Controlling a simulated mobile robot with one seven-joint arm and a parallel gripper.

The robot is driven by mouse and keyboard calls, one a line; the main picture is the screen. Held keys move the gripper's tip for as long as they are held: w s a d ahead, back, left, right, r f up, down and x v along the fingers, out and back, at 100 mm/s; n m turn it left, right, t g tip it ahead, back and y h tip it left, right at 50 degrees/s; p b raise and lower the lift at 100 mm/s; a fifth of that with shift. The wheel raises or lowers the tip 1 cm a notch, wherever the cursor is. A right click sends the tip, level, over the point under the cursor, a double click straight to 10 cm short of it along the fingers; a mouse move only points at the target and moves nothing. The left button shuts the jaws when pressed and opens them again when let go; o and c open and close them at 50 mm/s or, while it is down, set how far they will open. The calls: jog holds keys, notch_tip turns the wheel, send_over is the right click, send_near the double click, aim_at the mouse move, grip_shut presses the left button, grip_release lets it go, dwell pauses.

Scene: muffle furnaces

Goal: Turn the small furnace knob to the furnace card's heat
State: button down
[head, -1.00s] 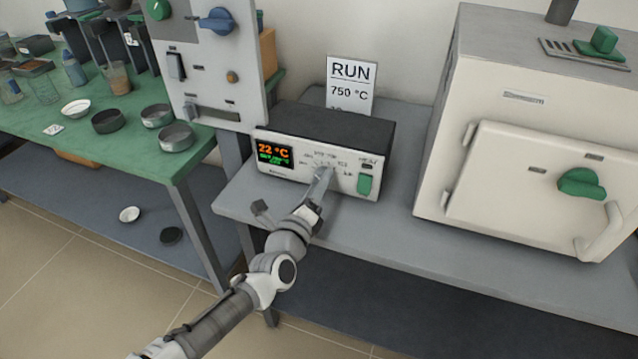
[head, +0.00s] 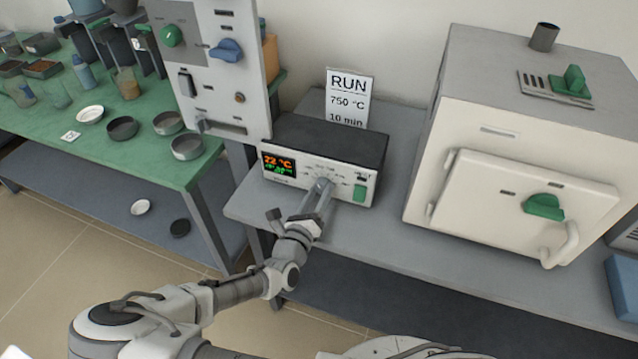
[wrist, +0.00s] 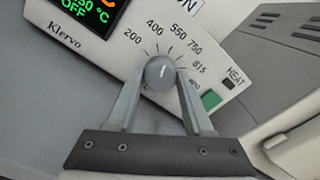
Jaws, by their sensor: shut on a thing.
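The small furnace knob (wrist: 160,73) is round and grey with a short white mark. In the wrist view the mark points up, roughly between 400 and 550; its exact reading is hard to tell. My gripper (head: 323,187) is shut on the knob, one finger on each side, at the front of the dark-topped control box (head: 335,142). The dial (wrist: 187,55) carries 200, 400, 550, 750, 815 and a further blurred number. The furnace card (head: 347,97) stands behind the box and reads RUN, 750 °C, 10 min. The display (head: 279,163) shows 22 °C; its green line ends in OFF.
A green HEAT switch (head: 359,193) sits right of the knob. A large white furnace (head: 480,150) with a green handle stands at right. A tall panel (head: 217,100) with blue and green knobs stands at left, beside a green table (head: 90,150) with dishes.

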jog(key=m+p, duration=0.3)
jog(key=shift+d+r, duration=0.1)
jog(key=shift+r, duration=0.15)
jog(key=shift+f+m+p, duration=0.15)
jog(key=shift+m+p, duration=1.1)
jog(key=shift+m, duration=0.85)
jog(key=shift+c, duration=1.5)
grip_release()
jog(key=shift+s+f, duration=0.1)
jog(key=v, duration=1.7)
